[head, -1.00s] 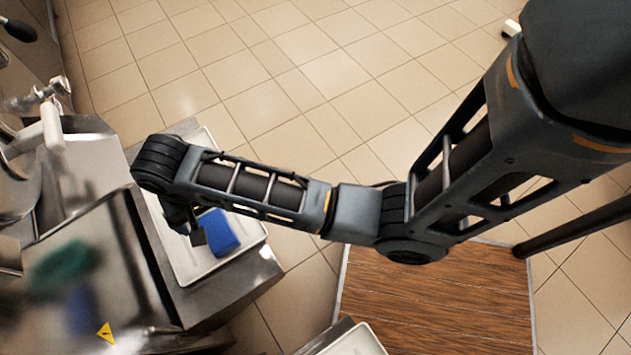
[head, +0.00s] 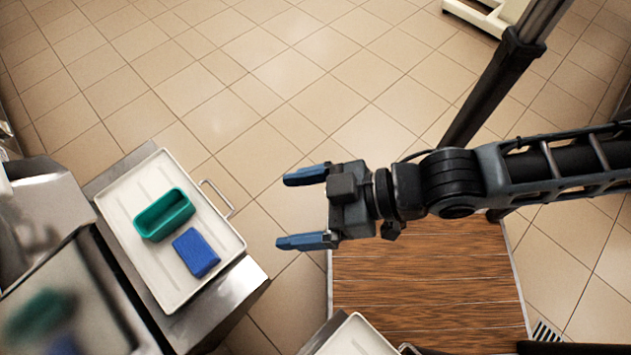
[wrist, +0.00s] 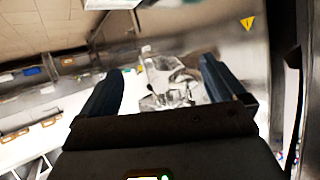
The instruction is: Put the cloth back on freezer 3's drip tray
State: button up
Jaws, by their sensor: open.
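A white drip tray (head: 135,205) with a wire handle stands out from the steel machine at the left of the head view. A blue folded block (head: 196,253), which looks like the cloth, lies flat on its near part. A green open tub (head: 164,214) sits beside it on the tray, close behind. My gripper (head: 306,208) is open and empty, right of the tray and apart from it, with its fingers pointing left. The wrist view shows nothing between the open fingers (wrist: 160,88). No freezer number can be read.
A steel machine body (head: 55,215) with a reflective front stands left of the tray. A wood-topped surface (head: 430,290) lies below my arm, and part of another white tray (head: 357,338) shows at the bottom.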

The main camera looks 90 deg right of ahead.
notch_tip(320, 180, up, 7)
jog(key=s+n+t, duration=0.1)
jog(key=s, duration=0.1)
jog(key=shift+s+f+t, duration=0.15)
jog(key=shift+s+t, duration=0.1)
jog(key=shift+t, duration=0.15)
